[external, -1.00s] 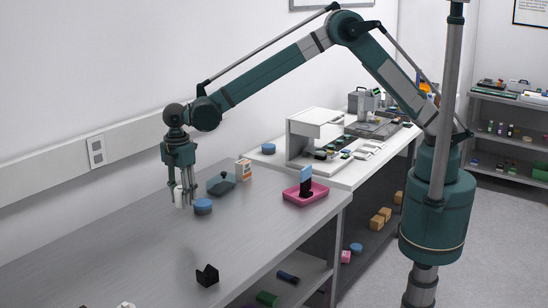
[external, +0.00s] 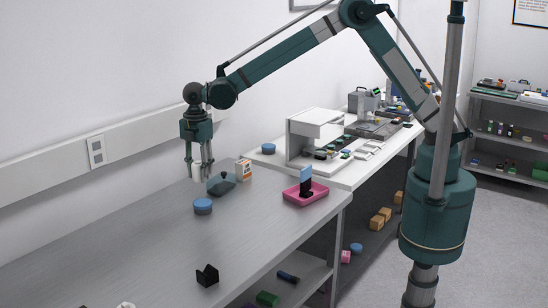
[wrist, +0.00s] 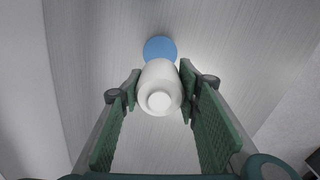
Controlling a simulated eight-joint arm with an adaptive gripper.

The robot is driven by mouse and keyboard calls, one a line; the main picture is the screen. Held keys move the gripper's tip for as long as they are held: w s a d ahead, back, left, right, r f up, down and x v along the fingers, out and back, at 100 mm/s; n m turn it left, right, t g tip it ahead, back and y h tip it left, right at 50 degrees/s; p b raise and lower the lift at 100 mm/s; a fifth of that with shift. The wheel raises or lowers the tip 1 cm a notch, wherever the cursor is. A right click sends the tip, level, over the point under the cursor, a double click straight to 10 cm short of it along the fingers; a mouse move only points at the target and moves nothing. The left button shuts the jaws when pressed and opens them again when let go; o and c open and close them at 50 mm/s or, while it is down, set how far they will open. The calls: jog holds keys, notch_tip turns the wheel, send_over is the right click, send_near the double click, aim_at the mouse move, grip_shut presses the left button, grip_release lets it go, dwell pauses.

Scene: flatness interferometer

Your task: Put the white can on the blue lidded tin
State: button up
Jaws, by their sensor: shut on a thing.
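My gripper (external: 198,172) is shut on the white can (external: 197,172) and holds it upright above the grey bench. The white can also shows in the wrist view (wrist: 160,90), between the two green finger pads. The blue lidded tin (external: 203,206) stands on the bench below the can in the external view, apart from it. In the wrist view the tin's blue lid (wrist: 160,47) shows just beyond the can, partly hidden by it.
A dark teal dish with a knob (external: 222,183) and an orange-and-white carton (external: 244,169) stand close behind. A pink tray (external: 306,192) holds an upright blue-and-black item. A black block (external: 207,275) sits near the front edge. The bench (external: 130,250) left of the tin is clear.

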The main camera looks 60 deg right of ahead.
jog(key=shift+w+d+r, duration=0.1)
jog(key=shift+d+r, duration=0.05)
jog(key=shift+d, duration=0.3)
send_over(202, 202)
jog(key=shift+a+f, duration=0.1)
jog(key=shift+f, duration=3.05)
jog(key=shift+f+p, duration=0.35)
jog(key=shift+f, duration=1.5)
jog(key=shift+f, duration=0.2)
jog(key=o, duration=0.9)
